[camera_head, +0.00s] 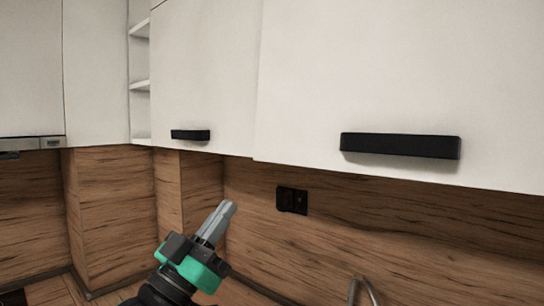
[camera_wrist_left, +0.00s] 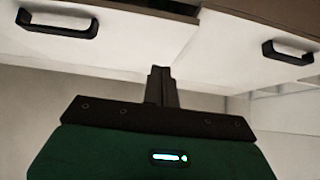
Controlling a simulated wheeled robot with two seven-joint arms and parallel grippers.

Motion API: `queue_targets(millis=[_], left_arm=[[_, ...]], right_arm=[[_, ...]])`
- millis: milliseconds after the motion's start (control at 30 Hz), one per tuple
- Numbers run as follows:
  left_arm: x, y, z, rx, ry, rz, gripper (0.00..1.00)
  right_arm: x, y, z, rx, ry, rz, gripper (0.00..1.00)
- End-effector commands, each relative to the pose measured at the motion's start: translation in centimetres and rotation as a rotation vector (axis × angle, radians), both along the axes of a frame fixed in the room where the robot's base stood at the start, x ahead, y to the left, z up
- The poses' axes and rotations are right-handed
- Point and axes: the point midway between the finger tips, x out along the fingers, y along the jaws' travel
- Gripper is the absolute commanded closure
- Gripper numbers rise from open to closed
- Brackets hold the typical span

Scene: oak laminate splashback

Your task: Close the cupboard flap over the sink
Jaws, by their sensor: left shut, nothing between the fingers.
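The white cupboard flap (camera_head: 400,80) over the sink fills the upper right of the head view. My left gripper (camera_head: 228,206), green and black with grey fingers, is shut and empty. My right gripper is out of view.
A neighbouring white cupboard (camera_head: 205,70) with a shorter black handle (camera_head: 190,135) is to the left, beside open shelves (camera_head: 139,85). The oak splashback (camera_head: 400,220) carries a black socket (camera_head: 292,200). A metal tap (camera_head: 363,291) rises at the bottom edge.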

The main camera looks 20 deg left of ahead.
Motion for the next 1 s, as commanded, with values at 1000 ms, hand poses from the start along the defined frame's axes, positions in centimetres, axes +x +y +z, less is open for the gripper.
queue_targets(millis=[1000], left_arm=[[10.3,-4.6,6.0,0.012,0.010,-0.001,1.00]], right_arm=[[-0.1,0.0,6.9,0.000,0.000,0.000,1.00]])
